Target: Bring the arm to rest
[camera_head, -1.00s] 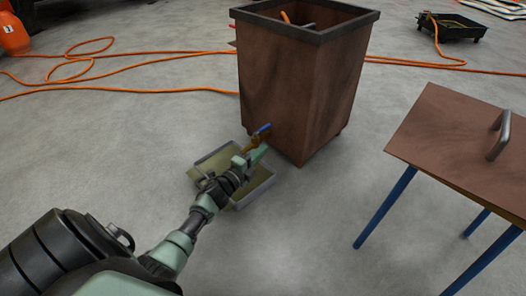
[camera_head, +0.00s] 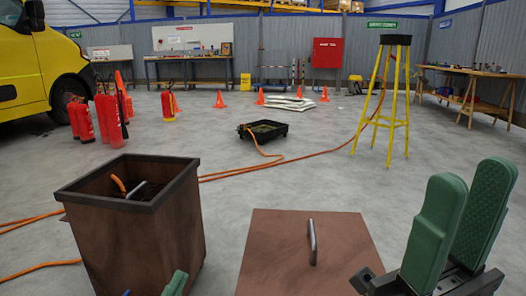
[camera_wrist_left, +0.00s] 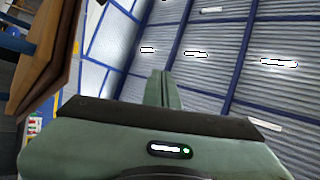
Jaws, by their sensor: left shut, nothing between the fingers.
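My left gripper (camera_head: 176,283) shows only as a green tip at the bottom edge of the head view, in front of the rusty brown tank (camera_head: 137,245). My right gripper (camera_head: 462,215) stands at the lower right of the head view. Its two green fingers point up, apart, with nothing seen between them. The rest of both arms is out of view.
A brown tabletop with a metal handle (camera_head: 312,242) lies between the grippers. An orange hose (camera_head: 235,173) crosses the floor to a black tray (camera_head: 264,130). A yellow stool (camera_head: 386,115), red extinguishers (camera_head: 109,115) and cones stand farther back.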

